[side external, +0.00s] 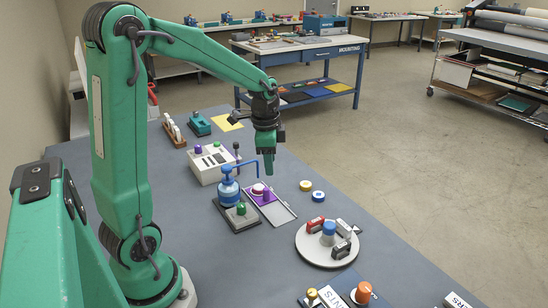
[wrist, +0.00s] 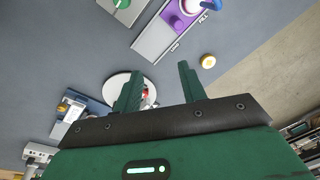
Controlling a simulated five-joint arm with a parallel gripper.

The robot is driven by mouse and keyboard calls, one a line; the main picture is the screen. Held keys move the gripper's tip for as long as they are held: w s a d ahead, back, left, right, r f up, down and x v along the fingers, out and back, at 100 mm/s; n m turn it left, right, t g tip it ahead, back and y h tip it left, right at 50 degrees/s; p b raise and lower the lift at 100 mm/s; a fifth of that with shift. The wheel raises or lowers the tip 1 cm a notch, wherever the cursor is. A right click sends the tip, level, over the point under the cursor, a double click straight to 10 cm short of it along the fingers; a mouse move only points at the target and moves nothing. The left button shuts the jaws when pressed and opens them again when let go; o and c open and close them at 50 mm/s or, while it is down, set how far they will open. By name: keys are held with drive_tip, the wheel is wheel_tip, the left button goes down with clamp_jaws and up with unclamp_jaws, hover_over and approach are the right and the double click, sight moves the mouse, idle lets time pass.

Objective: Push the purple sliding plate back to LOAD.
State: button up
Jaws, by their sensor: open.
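The purple sliding plate (side external: 254,189) sits at the far end of a grey track (side external: 283,213), with a purple knob and a round pink-and-white piece on it. In the wrist view the plate (wrist: 167,16) is at the top, beside the word FILL. Smaller lettering lies by the bare part of the track (wrist: 150,42); I cannot read it surely. My gripper (side external: 267,172) points down, above and apart from the plate and track. In the wrist view my gripper (wrist: 158,70) has its fingers apart with nothing between them.
A blue pump bottle (side external: 229,190) with a bent spout stands left of the plate, near a green knob (side external: 241,209). A white control box (side external: 212,162) is behind. Yellow (side external: 306,186) and blue (side external: 318,196) discs lie right; a round turntable (side external: 312,252) stands in front.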

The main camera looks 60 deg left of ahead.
drive_tip(key=m+g, duration=0.1)
drive_tip(key=m, duration=0.1)
hover_over(266, 189)
wheel_tip(266, 189, down, 6)
drive_tip(key=shift+f, duration=0.25)
drive_tip(key=shift+f, duration=3.9)
clamp_jaws()
